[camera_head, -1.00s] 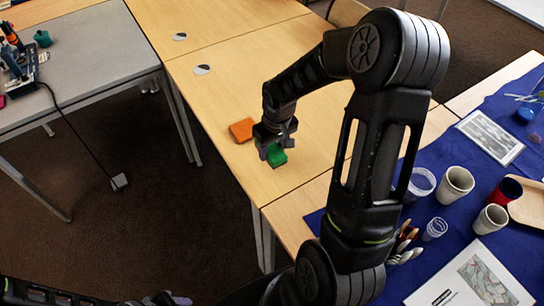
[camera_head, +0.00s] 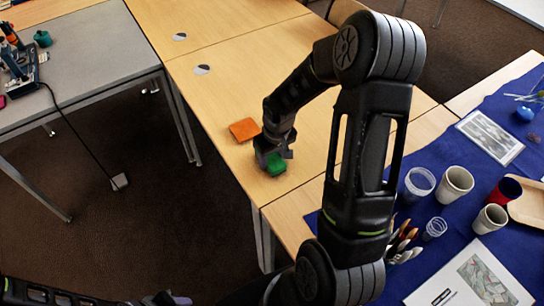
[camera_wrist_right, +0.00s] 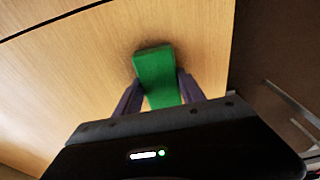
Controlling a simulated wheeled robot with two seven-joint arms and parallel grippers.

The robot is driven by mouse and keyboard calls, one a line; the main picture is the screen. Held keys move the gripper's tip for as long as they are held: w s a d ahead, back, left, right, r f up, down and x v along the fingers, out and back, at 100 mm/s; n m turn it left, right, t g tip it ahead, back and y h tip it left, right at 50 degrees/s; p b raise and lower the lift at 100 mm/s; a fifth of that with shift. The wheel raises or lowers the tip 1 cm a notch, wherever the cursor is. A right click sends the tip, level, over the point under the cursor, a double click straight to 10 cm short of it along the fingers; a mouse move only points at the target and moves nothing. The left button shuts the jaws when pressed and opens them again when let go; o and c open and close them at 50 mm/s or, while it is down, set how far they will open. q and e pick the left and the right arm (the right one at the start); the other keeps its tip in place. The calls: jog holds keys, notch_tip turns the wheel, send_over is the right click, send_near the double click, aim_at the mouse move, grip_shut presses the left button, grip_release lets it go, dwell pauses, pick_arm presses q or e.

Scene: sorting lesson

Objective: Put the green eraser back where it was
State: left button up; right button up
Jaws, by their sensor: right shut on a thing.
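My right gripper (camera_head: 271,161) is shut on the green eraser (camera_head: 277,167) over the near end of the wooden table. In the right wrist view the eraser (camera_wrist_right: 156,76) stands out between the two fingers, with a dark shadow close around its far end. It is at or very near the tabletop; I cannot tell whether it touches. An orange block (camera_head: 244,129) lies on the table just beyond and left of the gripper. My left gripper (camera_head: 166,299) shows only partly at the bottom edge, and its jaws are not clear.
The wooden table (camera_head: 225,95) is mostly bare, its left edge close to the eraser. A grey table (camera_head: 95,65) stands at left, with dark floor between. At right, a blue cloth (camera_head: 440,262) holds cups (camera_head: 455,184), brushes and pictures.

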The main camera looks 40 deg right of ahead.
aim_at(275, 162)
jog(key=o, duration=1.2)
jog(key=shift+f, duration=0.1)
notch_tip(275, 162, up, 12)
jog(key=s, duration=0.1)
jog(key=shift+s, duration=0.4)
jog(key=shift+a, duration=0.1)
